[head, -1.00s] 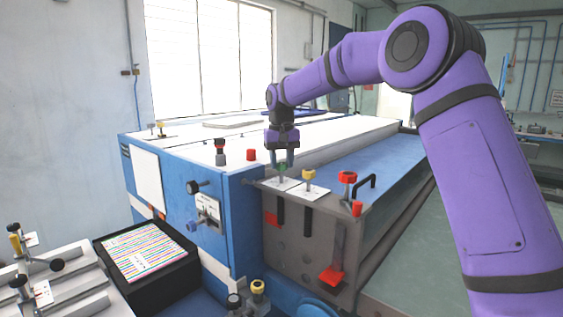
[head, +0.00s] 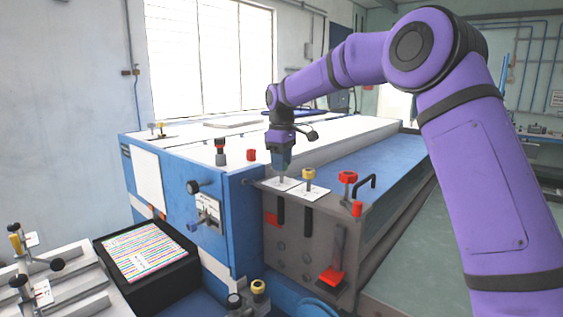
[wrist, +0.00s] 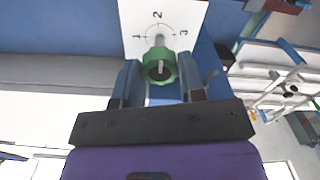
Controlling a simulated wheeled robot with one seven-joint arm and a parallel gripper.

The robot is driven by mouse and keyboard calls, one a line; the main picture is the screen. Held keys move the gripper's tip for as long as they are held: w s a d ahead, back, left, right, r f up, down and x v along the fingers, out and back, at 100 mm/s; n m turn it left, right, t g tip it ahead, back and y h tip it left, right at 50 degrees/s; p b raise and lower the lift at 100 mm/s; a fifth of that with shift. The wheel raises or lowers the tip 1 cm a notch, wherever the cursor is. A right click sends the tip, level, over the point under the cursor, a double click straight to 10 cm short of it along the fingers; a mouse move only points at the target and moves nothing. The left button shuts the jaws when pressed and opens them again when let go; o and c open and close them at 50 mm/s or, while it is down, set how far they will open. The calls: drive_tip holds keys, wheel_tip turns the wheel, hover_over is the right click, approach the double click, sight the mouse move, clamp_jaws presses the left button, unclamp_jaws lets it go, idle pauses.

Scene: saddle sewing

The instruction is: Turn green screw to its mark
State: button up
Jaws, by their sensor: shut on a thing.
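My gripper (wrist: 159,84) is shut on the green knob, one finger on each side. In the head view my gripper (head: 281,166) points down over the front machine's near end and hides the knob. The screw's grey shaft (head: 282,179) shows below it on the card (head: 272,185). I cannot tell which mark the screw points to.
A yellow screw (head: 309,174) stands on its own card just to the right. A red screw (head: 347,178) and a black handle (head: 364,184) are further right. A red knob (head: 251,155) and a red-topped post (head: 220,150) stand left on the blue machine (head: 245,215).

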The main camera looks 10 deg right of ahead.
drive_tip(key=shift+n, duration=0.8)
drive_tip(key=o, duration=0.9)
drive_tip(key=shift+o, duration=0.2)
drive_tip(key=shift+r, duration=0.15)
wheel_tip(320, 180, up, 11)
drive_tip(key=shift+f, duration=0.2)
